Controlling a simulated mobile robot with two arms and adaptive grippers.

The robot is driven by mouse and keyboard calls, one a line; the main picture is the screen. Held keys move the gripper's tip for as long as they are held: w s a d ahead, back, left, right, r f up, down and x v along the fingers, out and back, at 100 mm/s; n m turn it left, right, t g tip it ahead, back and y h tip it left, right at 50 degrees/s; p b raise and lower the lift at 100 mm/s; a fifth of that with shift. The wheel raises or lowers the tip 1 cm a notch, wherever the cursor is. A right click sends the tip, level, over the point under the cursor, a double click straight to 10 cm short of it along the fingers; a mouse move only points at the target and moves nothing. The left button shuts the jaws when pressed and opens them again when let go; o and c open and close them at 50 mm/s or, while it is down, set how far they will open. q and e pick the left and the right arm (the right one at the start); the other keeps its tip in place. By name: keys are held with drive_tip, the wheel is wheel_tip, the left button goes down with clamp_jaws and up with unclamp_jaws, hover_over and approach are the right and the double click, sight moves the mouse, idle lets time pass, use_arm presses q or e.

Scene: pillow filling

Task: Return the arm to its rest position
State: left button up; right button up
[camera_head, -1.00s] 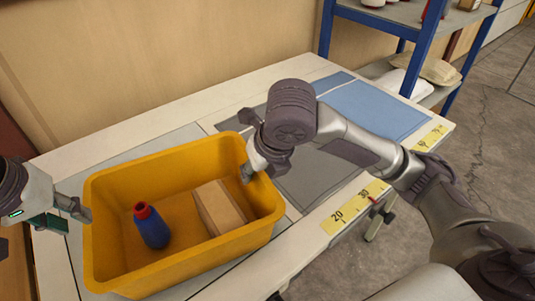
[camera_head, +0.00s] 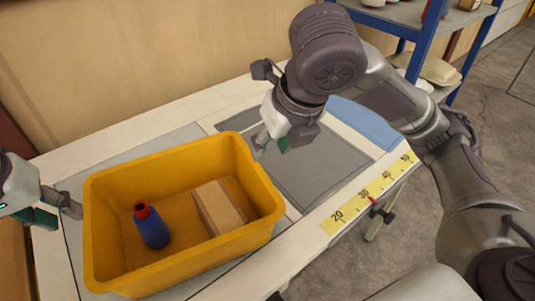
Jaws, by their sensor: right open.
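My right arm reaches in from the right. Its gripper (camera_head: 262,140) hangs above the table, just beyond the right rim of the yellow bin, open and empty. My left gripper (camera_head: 72,207) is at the left edge of the view, by the bin's left wall; its fingers are seen side-on, so I cannot tell how far apart they are. The yellow bin (camera_head: 178,274) stands on the table. Inside it, a blue bottle with a red cap (camera_head: 152,229) stands on the left and a brown box (camera_head: 219,208) lies on the right.
The table (camera_head: 277,262) carries a grey mat (camera_head: 322,172), a blue mat (camera_head: 368,124) and a yellow ruler strip (camera_head: 366,196). A blue-framed shelf (camera_head: 428,45) with pale bags (camera_head: 437,71) stands at the back right. The wall is close behind the table.

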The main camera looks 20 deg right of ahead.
drive_tip(key=shift+s+r, duration=0.15)
drive_tip(key=shift+r, duration=0.2)
